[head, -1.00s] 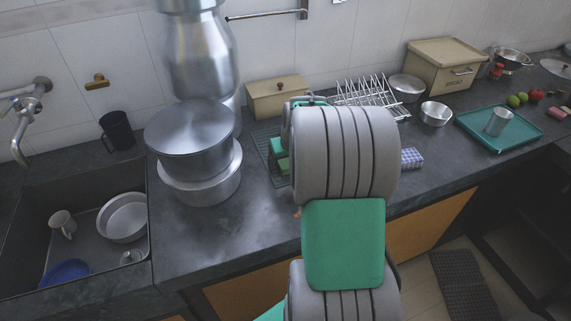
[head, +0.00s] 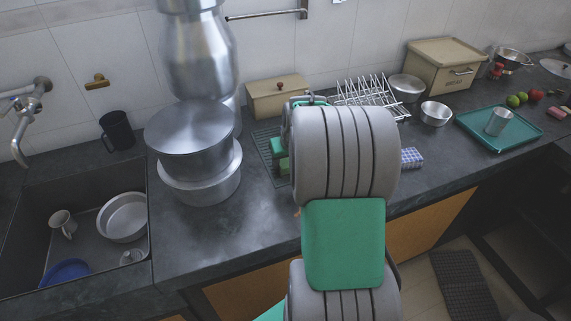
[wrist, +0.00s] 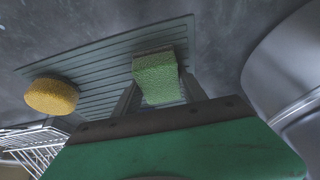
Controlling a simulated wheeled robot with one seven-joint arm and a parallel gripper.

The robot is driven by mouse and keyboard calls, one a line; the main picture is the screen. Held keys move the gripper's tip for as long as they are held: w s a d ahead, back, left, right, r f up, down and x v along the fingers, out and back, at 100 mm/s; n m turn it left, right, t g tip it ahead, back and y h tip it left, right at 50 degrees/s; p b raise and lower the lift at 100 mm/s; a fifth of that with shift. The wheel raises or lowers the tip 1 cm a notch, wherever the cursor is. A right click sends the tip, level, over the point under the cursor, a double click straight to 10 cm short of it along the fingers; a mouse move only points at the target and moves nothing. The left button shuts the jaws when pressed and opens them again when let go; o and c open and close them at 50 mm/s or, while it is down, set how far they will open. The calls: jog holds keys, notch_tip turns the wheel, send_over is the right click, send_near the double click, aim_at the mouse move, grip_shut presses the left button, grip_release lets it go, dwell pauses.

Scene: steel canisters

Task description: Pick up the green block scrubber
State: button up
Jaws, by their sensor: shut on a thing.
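The green block scrubber (wrist: 156,78) is between the two fingers of my gripper (wrist: 158,95) in the wrist view. My gripper is shut on it. The scrubber is over the ribbed drain mat (wrist: 95,75); I cannot tell whether it touches the mat. In the head view a small green part of the scrubber (head: 284,166) shows left of my arm, and my arm hides most of the gripper.
A round yellow sponge (wrist: 52,96) lies on the mat beside a wire rack (head: 365,92). Stacked steel pots (head: 200,185) stand close to the left. A tan box (head: 277,98) is behind. The counter in front of the mat is clear.

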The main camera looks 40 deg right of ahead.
aim_at(287, 160)
jog(key=shift+r, duration=0.45)
notch_tip(287, 160, up, 3)
jog(key=shift+s+f, duration=0.1)
jog(key=shift+s, duration=0.05)
jog(key=s+r+b, duration=0.1)
jog(key=s+r, duration=0.8)
jog(key=s, duration=0.4)
jog(key=shift+s+r, duration=0.15)
jog(key=shift+s, duration=0.25)
jog(key=o, duration=0.8)
jog(key=c, duration=0.7)
jog(key=shift+o, duration=0.2)
